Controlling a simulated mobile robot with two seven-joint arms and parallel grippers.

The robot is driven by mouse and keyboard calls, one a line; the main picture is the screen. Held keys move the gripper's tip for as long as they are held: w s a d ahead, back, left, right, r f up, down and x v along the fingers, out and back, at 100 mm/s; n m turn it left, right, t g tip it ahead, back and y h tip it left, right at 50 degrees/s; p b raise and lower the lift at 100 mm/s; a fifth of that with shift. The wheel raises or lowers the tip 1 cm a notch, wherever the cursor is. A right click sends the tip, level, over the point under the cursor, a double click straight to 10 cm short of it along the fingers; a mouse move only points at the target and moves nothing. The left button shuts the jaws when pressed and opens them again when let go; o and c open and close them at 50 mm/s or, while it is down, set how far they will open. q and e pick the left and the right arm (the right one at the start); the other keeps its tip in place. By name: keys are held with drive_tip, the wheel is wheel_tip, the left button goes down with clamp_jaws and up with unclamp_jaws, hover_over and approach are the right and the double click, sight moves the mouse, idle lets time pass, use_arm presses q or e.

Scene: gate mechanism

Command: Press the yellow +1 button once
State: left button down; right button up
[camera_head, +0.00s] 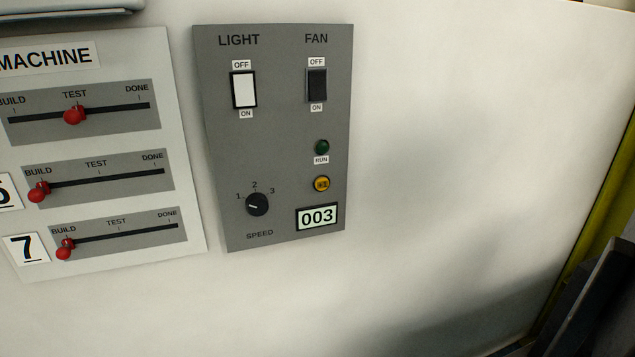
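The yellow +1 button (322,184) is on the grey control panel (285,150), on its right side. It is round, sits below the green RUN button (322,147) and above a counter display (317,216) that reads 003. Nothing covers or touches the yellow button. Neither of my grippers shows in the head view.
The panel also has a white LIGHT switch (244,90), a dark FAN switch (317,85) and a black SPEED knob (257,204). A white MACHINE board (105,215) with red sliders is at left. The wall to the right is bare; a yellow post (604,200) stands at far right.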

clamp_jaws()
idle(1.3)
